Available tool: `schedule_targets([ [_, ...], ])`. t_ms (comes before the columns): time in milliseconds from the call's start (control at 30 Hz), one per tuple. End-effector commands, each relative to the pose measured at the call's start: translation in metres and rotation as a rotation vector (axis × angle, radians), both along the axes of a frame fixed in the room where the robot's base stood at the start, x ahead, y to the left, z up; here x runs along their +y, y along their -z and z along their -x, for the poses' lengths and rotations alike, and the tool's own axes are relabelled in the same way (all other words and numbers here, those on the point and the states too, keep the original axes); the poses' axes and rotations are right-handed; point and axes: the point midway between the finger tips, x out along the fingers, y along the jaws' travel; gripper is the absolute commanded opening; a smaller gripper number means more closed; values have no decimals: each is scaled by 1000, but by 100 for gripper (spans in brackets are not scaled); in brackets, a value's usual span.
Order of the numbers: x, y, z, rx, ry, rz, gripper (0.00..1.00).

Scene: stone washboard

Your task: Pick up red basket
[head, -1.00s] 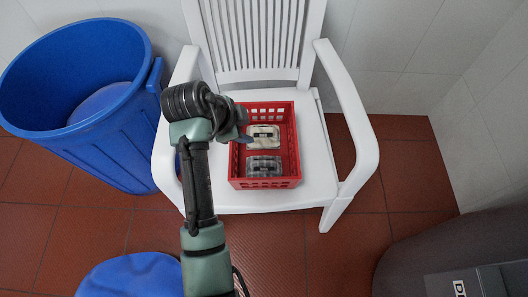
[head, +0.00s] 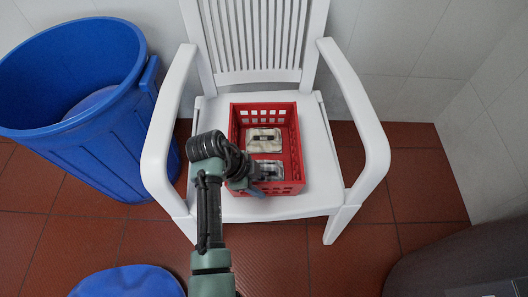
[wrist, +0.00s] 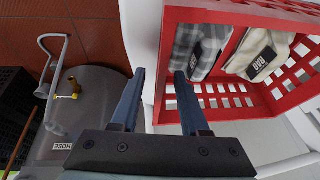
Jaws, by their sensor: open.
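The red basket (head: 292,140) is a rectangular plastic crate with slotted walls, standing upright on the chair seat. It holds two packed items, a pale one (head: 264,133) at the back and a grey checked one (head: 269,164) at the front. My gripper (head: 258,190) is at the basket's front left corner, and my wrist covers part of that side. In the wrist view my gripper (wrist: 160,72) is open, with nothing held. One finger overlaps the red wall of the basket (wrist: 222,100) in that picture and the other lies outside it. I cannot tell whether either touches.
The white chair (head: 325,175) has raised armrests on both sides of the basket. A blue bin (head: 115,150) stands at the left and a blue round object (head: 130,283) at the bottom. A dark grey container (head: 450,260) is at the lower right. Tiled walls stand behind.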

Motion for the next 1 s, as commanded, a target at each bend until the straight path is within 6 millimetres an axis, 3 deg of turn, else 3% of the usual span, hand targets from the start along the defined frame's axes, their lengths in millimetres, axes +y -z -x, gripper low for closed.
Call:
schedule_targets([
  [200, -13, 35, -4, 2, 2, -1, 45],
  [467, -16, 39, -5, 0, 0, -1, 45],
  [567, -16, 39, -5, 0, 0, -1, 32],
  [733, -16, 39, -5, 0, 0, 0, 2],
  [1000, -16, 39, -5, 0, 0, 0, 0],
])
